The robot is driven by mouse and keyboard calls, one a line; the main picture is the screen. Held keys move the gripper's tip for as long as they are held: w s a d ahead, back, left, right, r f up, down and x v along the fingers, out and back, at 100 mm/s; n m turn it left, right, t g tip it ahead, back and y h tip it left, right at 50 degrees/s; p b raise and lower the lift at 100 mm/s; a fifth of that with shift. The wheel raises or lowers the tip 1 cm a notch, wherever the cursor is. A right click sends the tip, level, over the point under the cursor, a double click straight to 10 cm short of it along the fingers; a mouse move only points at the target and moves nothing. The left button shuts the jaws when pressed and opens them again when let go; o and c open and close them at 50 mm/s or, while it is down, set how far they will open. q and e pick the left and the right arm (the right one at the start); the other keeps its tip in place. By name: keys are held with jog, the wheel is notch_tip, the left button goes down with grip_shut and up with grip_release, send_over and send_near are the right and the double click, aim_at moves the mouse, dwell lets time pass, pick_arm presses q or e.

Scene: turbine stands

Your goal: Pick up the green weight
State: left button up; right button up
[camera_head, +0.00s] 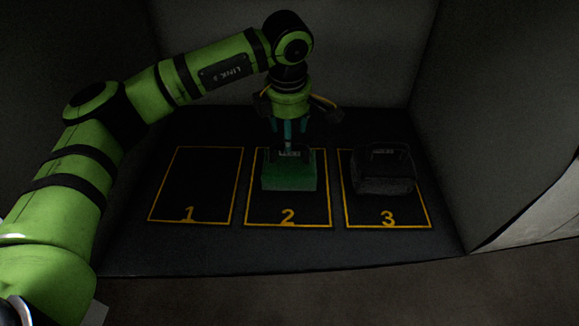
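The green weight (289,178) is a block with a dark handle on top. It sits in the middle marked square, number 2. My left gripper (290,146) points down directly above it, with its fingertips at the handle. The fingers overlap the handle in this view, and I cannot tell whether they are closed on it. The weight appears to rest on the surface. My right gripper is not in view.
A dark grey weight (384,172) with a handle sits in square 3 on the right. Square 1 (195,185) on the left is empty. Grey walls enclose the dark platform (290,248) at the back and sides.

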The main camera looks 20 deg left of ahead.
aim_at(292, 155)
pick_arm(q)
jog(key=shift+d+f+p, duration=0.25)
jog(key=shift+f+p, duration=0.55)
jog(key=shift+f, duration=0.35)
jog(key=f, duration=0.2)
jog(key=shift+w+f, duration=0.25)
jog(key=shift+f, duration=0.15)
grip_shut()
jog(key=shift+w+r, duration=0.1)
jog(key=shift+r, duration=0.05)
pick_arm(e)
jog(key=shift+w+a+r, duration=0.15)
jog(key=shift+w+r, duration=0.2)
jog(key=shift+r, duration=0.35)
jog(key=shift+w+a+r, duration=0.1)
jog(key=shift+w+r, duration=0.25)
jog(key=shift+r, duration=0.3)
pick_arm(q)
jog(key=shift+r, duration=0.15)
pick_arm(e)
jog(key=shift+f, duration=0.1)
pick_arm(q)
jog(key=shift+r, duration=0.3)
notch_tip(292, 155, up, 8)
jog(key=shift+b, duration=1.25)
jog(key=shift+r, duration=0.55)
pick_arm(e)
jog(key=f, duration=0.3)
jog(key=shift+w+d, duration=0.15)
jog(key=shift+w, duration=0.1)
